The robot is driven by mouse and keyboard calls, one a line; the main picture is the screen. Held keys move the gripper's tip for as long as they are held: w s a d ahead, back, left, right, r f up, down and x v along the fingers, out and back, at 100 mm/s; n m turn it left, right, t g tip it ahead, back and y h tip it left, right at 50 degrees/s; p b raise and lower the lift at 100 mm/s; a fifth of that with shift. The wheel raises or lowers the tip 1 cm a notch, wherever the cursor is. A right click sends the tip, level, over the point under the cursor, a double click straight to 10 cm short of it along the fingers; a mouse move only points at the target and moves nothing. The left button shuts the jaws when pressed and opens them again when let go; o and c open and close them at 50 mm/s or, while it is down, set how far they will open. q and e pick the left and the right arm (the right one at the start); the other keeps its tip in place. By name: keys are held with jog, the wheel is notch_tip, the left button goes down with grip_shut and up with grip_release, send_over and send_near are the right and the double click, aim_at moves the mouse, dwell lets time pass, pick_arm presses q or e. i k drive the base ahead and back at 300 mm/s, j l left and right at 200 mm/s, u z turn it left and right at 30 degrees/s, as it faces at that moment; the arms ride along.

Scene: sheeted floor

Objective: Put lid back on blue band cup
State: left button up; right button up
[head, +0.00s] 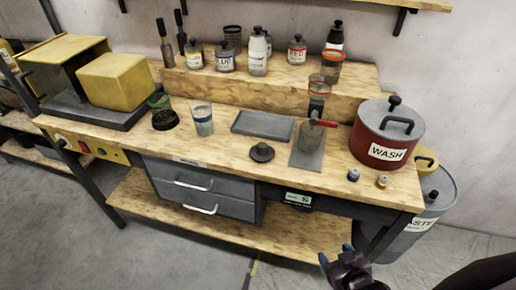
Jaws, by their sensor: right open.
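The cup with the blue band (203,127) stands upright on the wooden bench, left of the middle, and no lid shows on its top. A dark round lid with a knob (262,153) lies on the bench top to the right of the cup, close to the front edge. My right gripper (334,254) is open and empty at the bottom right, in front of the bench and well apart from both. My left gripper is out of view.
A grey tray (262,125) lies behind the lid. A clamp stand with a red handle (322,122) and the red WASH pot (384,142) are to the right. A green-banded cup (158,100) and a dark round holder (165,120) are left. Bare bench surrounds the lid.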

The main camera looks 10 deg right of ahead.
aim_at(203, 119)
jog(key=j+z, duration=0.4)
jog(key=i+j+z, duration=0.1)
jog(key=z, duration=0.3)
jog(key=j+z, duration=0.15)
jog(key=j, duration=0.35)
jog(key=k+j+z, duration=0.1)
jog(key=j, duration=0.35)
jog(key=k+j, duration=0.1)
jog(key=j, duration=1)
jog(key=k+j+z, duration=0.1)
jog(key=j, duration=0.45)
